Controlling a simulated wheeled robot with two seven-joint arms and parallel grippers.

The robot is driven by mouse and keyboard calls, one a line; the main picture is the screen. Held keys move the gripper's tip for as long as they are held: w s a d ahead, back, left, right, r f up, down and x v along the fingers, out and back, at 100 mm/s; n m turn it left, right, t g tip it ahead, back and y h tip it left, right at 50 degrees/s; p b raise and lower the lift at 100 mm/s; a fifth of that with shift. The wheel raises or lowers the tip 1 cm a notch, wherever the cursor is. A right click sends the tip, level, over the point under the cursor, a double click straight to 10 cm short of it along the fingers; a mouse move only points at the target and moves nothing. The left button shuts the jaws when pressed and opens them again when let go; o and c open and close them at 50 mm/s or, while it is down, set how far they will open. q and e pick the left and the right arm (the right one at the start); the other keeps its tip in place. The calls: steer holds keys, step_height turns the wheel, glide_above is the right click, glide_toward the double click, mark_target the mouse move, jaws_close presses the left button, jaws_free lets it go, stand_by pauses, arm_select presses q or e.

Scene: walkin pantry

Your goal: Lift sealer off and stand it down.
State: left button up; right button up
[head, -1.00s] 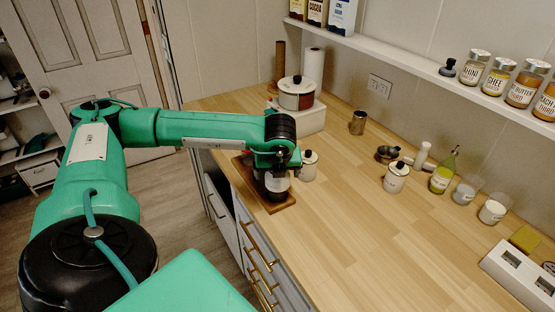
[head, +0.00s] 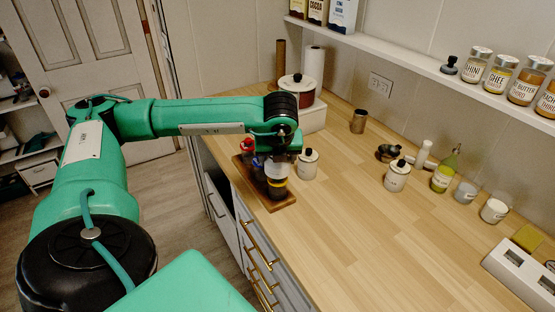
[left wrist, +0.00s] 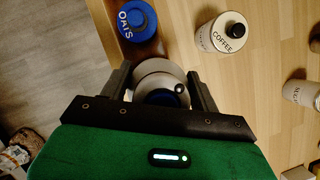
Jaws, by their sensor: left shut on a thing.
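My left gripper (head: 276,160) is shut on the sealer, a pale round body (left wrist: 160,77) with a small black knob, seen between the fingers in the left wrist view. In the head view the sealer hangs under the gripper, directly above a dark jar with a yellow band (head: 279,184). I cannot tell whether sealer and jar still touch. The jar stands on a brown wooden board (head: 284,203) at the counter's left edge. A blue-lidded oats jar (left wrist: 137,19) and a red-lidded jar (head: 247,147) are beside it. My right gripper is not in view.
A white coffee canister (head: 307,164) stands close right of the board; it also shows in the left wrist view (left wrist: 220,34). Another canister (head: 397,176) and small jars stand further right. A white box with a pot (head: 297,93) is behind. The middle and front of the counter are clear.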

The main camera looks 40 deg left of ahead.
arm_select(q)
step_height(320, 180, up, 15)
steer(key=shift+f+b, duration=0.1)
steer(key=shift+b, duration=0.85)
steer(key=shift+r+p, duration=1.6)
steer(key=shift+r, duration=0.4)
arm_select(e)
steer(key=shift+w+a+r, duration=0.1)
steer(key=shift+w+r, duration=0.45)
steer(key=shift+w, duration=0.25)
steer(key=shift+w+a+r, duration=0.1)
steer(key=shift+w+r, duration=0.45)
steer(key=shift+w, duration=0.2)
